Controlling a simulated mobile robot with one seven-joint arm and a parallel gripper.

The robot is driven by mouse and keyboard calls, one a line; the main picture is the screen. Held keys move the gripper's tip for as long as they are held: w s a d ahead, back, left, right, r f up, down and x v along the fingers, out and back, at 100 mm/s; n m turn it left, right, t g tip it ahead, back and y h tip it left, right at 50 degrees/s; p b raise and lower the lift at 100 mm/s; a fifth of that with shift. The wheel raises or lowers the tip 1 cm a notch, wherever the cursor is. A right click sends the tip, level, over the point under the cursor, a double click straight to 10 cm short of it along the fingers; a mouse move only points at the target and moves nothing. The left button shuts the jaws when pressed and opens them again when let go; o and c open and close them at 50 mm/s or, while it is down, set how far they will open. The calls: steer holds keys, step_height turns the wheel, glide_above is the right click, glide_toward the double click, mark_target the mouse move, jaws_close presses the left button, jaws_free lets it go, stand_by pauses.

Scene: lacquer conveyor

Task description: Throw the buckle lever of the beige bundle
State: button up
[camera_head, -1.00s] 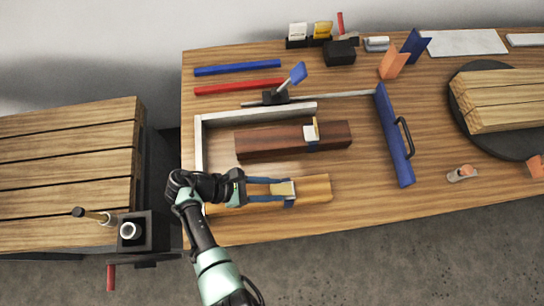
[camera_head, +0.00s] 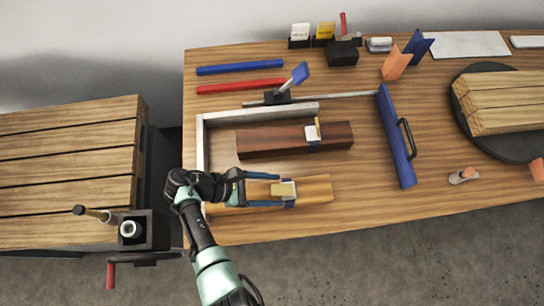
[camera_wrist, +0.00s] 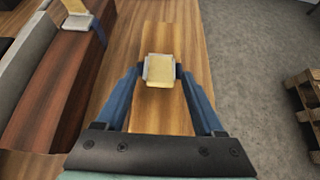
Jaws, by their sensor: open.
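The beige bundle (camera_head: 318,188) lies along the front of the bench, left of its middle. Its buckle has a pale yellow lever (camera_wrist: 159,72), which looks flat over the light metal buckle; in the head view the lever (camera_head: 283,190) sits on the bundle's top. Part of the bundle's left end is hidden under my gripper. The dark red-brown bundle (camera_head: 270,140) lies behind it, with its own buckle and a raised lever.
A grey L-shaped fence (camera_head: 201,148) borders the bundles at the left and back. A blue plate with a black handle (camera_head: 395,135) stands at their right. A clamp with a blue paddle (camera_head: 299,74) stands behind. A slatted platform (camera_head: 65,170) is at the left.

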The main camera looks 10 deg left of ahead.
steer(key=p+v, duration=0.1)
steer(key=v, duration=1.1)
steer(key=shift+a+p, duration=0.25)
steer(key=shift+p, duration=0.05)
steer(key=shift+r, duration=0.1)
